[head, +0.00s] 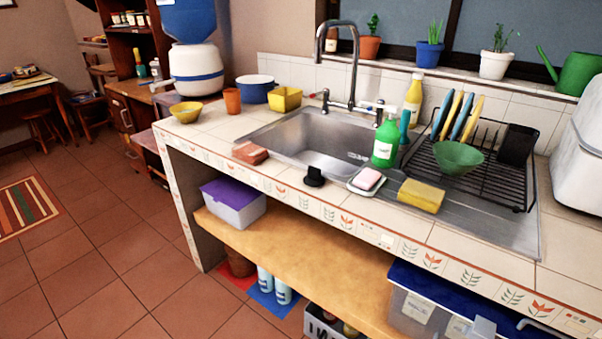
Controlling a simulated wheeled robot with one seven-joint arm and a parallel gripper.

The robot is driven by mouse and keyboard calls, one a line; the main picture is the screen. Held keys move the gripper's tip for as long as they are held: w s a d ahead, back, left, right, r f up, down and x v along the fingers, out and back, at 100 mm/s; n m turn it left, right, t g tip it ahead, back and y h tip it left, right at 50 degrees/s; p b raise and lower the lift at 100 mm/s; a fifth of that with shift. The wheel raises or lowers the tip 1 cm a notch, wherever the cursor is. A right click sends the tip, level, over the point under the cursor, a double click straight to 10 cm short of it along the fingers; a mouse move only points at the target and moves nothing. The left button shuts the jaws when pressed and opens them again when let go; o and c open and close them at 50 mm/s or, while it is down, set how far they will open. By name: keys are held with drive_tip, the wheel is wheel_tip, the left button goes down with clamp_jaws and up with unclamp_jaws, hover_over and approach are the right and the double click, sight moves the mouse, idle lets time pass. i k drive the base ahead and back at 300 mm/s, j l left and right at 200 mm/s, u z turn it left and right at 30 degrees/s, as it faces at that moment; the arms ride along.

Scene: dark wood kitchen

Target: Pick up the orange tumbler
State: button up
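The orange tumbler (232,101) stands upright on the tiled counter, left of the sink and toward the back. A yellow bowl (186,112) is to its left. A blue pot (256,90) is just to its right and a little behind. My gripper does not show clearly in the head view. A small grey piece at the bottom right edge may be part of my arm, but I cannot tell.
A yellow square container (286,98) sits right of the blue pot. The steel sink (300,165) and faucet (352,60) are in the middle. A brown sponge-like block (250,153) lies at the counter's front edge. Open tiled floor (100,250) spreads on the left.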

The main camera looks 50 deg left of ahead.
sight(232, 97)
drive_tip(key=k+u, duration=0.1)
drive_tip(key=u, duration=0.85)
drive_tip(key=k+j+u, duration=0.1)
drive_tip(key=u, duration=0.35)
drive_tip(key=i+l+u, duration=0.15)
drive_tip(key=i+l, duration=0.5)
drive_tip(key=i+l+u, duration=0.1)
drive_tip(key=i+l, duration=0.55)
drive_tip(key=l, duration=0.2)
